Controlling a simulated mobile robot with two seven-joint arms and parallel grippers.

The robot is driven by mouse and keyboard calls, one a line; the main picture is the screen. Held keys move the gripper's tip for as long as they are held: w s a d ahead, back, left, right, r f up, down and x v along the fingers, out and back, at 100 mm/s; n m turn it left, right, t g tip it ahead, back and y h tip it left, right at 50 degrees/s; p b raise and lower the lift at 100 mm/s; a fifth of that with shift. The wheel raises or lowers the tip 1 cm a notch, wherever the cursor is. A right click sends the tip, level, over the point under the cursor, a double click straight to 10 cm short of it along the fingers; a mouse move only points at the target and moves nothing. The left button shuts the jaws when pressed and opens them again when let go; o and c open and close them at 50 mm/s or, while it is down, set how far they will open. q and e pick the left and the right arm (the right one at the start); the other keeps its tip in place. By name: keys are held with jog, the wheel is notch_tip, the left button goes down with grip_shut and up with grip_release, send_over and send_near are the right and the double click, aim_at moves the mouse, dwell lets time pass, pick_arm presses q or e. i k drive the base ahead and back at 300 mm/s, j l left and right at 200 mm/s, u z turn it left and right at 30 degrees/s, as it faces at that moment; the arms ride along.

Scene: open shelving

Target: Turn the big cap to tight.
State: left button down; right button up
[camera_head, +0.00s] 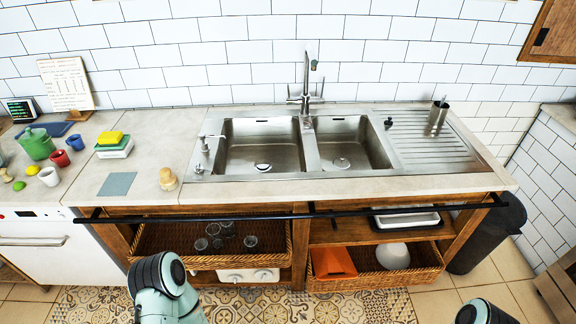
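I cannot make out a thing that is clearly the big cap. A small beige, knob-topped object (168,179) stands upright on the counter left of the sink; whether it has a cap I cannot tell. A white unit with round knobs (248,275) sits low under the left wicker basket, partly hidden. Parts of my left arm show at the bottom left and a piece of my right arm at the bottom right. Neither gripper's fingers are in view, and neither arm touches the counter.
A double sink (300,178) with a tall faucet (306,80) fills the middle counter. A black rail (290,215) runs along the front. Shelves below hold wicker baskets (425,277). A green pot (36,143) and cups stand left. A dark bin (488,235) stands right.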

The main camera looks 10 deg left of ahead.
aim_at(262, 275)
jog(key=i+j, duration=0.1)
jog(key=j, duration=0.35)
jog(key=j+u, duration=0.1)
jog(key=j, duration=0.4)
jog(key=i+j, duration=0.15)
jog(key=j, duration=0.3)
jog(key=i+j+u, duration=0.1)
jog(key=j, duration=0.35)
jog(key=i+j, duration=0.1)
jog(key=j, duration=0.35)
jog(key=u, duration=0.05)
